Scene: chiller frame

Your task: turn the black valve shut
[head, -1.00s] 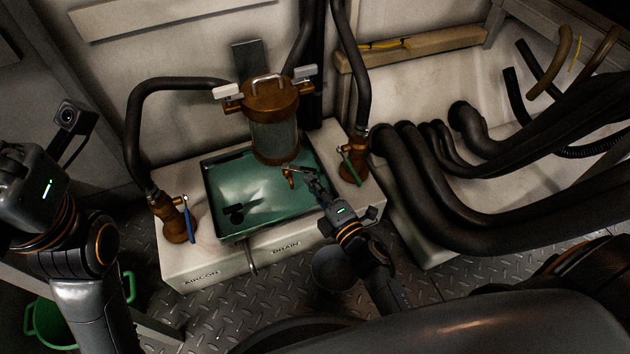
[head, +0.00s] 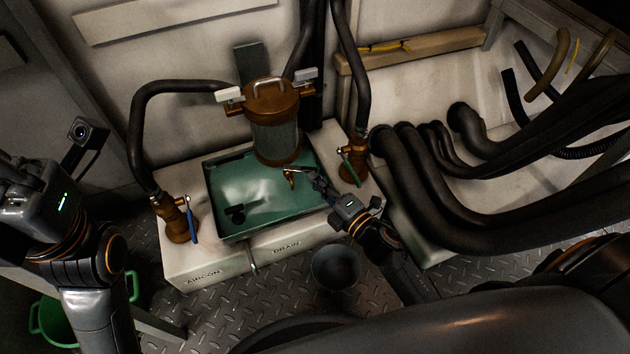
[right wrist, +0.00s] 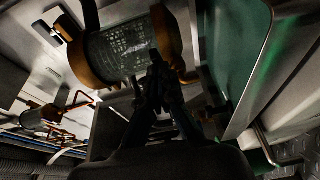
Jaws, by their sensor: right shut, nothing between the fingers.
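In the right wrist view the shut fingers (right wrist: 155,85) overlap the lower end of the glass cylinder (right wrist: 120,52). My left arm is at the left; its fingertips are not clear.
A blue-handled valve (head: 181,222) stands left of the tray and a green-handled valve (head: 354,168) right of it. A dark bucket (head: 336,268) is on the floor. Thick black hoses (head: 440,200) crowd the right. A green bucket (head: 55,325) is at lower left.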

